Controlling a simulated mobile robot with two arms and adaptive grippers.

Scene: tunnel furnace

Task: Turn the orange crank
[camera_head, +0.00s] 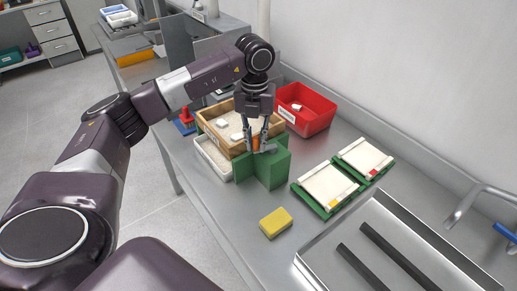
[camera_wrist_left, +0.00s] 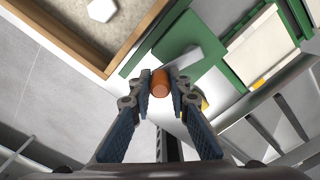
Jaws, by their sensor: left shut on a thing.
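The orange crank handle (camera_head: 257,144) sits at the top of a green cross-shaped stand (camera_head: 271,170) on the metal table. My left gripper (camera_head: 257,149) comes down from above with its fingers on either side of the handle and is shut on it. In the left wrist view the orange crank handle (camera_wrist_left: 160,83) shows as a short cylinder between the fingertips, beside a light grey bar (camera_wrist_left: 186,58) over the green stand. Part of the handle is hidden by the fingers in the head view. My right gripper is not in view.
A wooden box (camera_head: 207,126) with white pieces stands left of the stand, with a red bin (camera_head: 325,104) behind. Two green-framed white plates (camera_head: 325,186) lie to the right, a yellow sponge (camera_head: 275,222) in front, and a metal tray (camera_head: 330,241) nearer.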

